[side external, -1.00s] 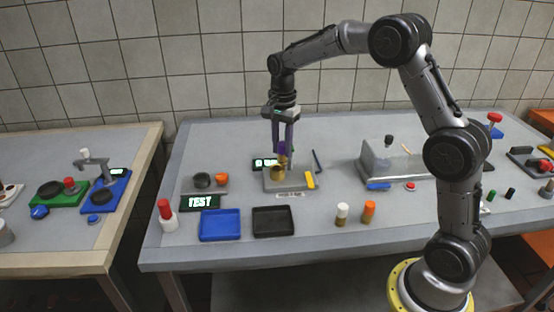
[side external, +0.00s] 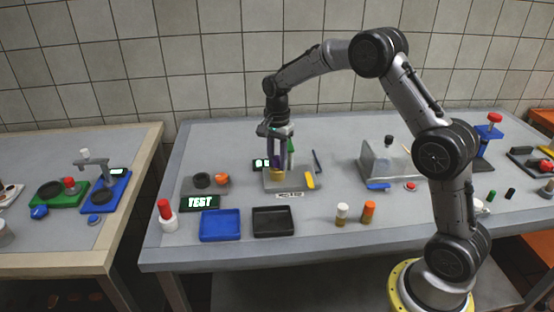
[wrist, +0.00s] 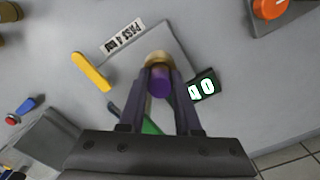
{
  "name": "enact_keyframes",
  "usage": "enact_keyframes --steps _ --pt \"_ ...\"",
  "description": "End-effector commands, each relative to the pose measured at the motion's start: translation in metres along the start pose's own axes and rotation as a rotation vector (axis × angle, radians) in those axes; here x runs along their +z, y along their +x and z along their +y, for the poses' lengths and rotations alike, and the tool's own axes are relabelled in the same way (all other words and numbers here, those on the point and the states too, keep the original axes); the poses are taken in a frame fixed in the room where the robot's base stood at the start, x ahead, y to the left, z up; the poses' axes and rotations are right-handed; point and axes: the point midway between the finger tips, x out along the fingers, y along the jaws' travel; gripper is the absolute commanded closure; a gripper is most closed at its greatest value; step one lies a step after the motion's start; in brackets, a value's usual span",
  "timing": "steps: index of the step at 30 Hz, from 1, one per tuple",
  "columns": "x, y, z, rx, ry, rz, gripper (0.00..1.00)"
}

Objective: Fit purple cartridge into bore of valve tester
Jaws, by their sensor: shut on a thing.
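The valve tester is a grey block (side external: 298,184) on the table, with a yellow lever (side external: 310,180) at its right side and a brass bore (side external: 278,177) in its middle. My gripper (side external: 277,170) points straight down just over the bore. In the wrist view my gripper (wrist: 160,73) is shut on the purple cartridge (wrist: 160,83), which lines up with the brass ring (wrist: 157,58). The cartridge's lower end is hidden, so how deep it sits in the bore cannot be told. A small display (wrist: 203,87) stands beside the block.
White-topped (side external: 342,213) and orange-topped (side external: 368,211) cartridges stand at front right. A grey fixture (side external: 376,165) stands to the right. Open table lies behind.

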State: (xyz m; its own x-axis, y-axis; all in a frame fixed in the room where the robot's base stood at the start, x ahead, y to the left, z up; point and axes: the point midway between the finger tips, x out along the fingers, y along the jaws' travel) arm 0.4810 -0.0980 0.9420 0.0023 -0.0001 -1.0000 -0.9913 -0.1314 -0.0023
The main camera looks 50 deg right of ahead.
Motion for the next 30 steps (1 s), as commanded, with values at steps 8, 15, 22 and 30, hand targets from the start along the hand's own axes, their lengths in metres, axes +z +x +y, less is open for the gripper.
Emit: enact_keyframes --steps 8,15,22,30 --pt "0.000 0.013 0.001 0.005 0.000 -0.002 1.00" --pt "0.001 0.016 0.003 0.011 0.000 -0.003 0.48" --pt "0.000 0.017 0.004 0.017 -0.001 -0.003 0.38" --pt "-0.002 0.006 0.005 0.019 -0.001 -0.001 0.38"
